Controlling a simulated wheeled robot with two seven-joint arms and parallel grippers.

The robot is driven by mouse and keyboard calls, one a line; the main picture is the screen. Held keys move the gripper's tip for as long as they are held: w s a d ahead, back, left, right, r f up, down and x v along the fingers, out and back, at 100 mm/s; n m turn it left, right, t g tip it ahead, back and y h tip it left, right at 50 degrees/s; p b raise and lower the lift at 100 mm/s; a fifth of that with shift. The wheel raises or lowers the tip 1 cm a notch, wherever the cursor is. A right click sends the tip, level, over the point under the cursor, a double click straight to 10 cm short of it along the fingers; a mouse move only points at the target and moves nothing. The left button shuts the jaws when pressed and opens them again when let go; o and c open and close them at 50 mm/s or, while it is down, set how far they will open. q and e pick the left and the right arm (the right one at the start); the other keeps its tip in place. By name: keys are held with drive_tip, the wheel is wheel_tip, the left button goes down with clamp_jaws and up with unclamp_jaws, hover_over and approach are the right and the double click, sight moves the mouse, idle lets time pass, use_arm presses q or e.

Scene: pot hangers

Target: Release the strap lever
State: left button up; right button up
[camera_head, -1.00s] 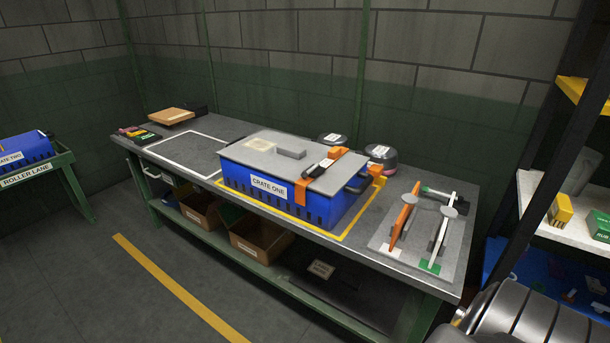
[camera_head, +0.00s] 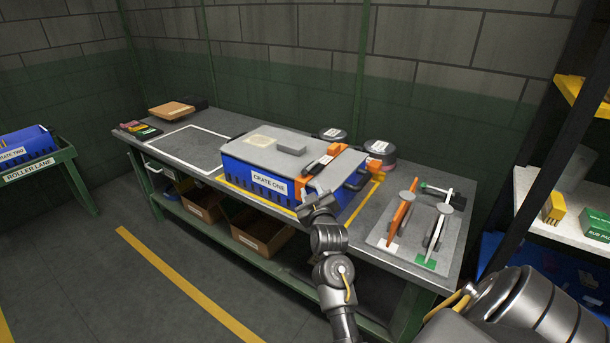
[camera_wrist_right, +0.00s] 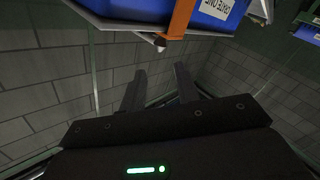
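The blue crate (camera_head: 262,182) labelled CRATE ONE stands on the workbench under a grey lid (camera_head: 262,145). An orange strap (camera_head: 303,181) crosses its right end, and it also shows in the wrist view (camera_wrist_right: 181,20). A black piece that looks like the strap lever (camera_head: 318,164) lies along the strap on top of the lid. My right gripper (camera_head: 316,197) is in front of the crate's right front side, just below the strap. In the wrist view its two fingers (camera_wrist_right: 160,75) are apart with nothing between them. My left gripper is out of view.
A grey board with orange- and white-handled tools (camera_head: 400,222) lies to the right. A white outlined area (camera_head: 188,147) on the left of the bench is bare. A shelf (camera_head: 565,215) stands at far right.

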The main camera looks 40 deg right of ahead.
sight(305, 173)
drive_tip(key=p+x, duration=0.1)
drive_tip(key=x, duration=0.8)
drive_tip(key=shift+w, duration=0.1)
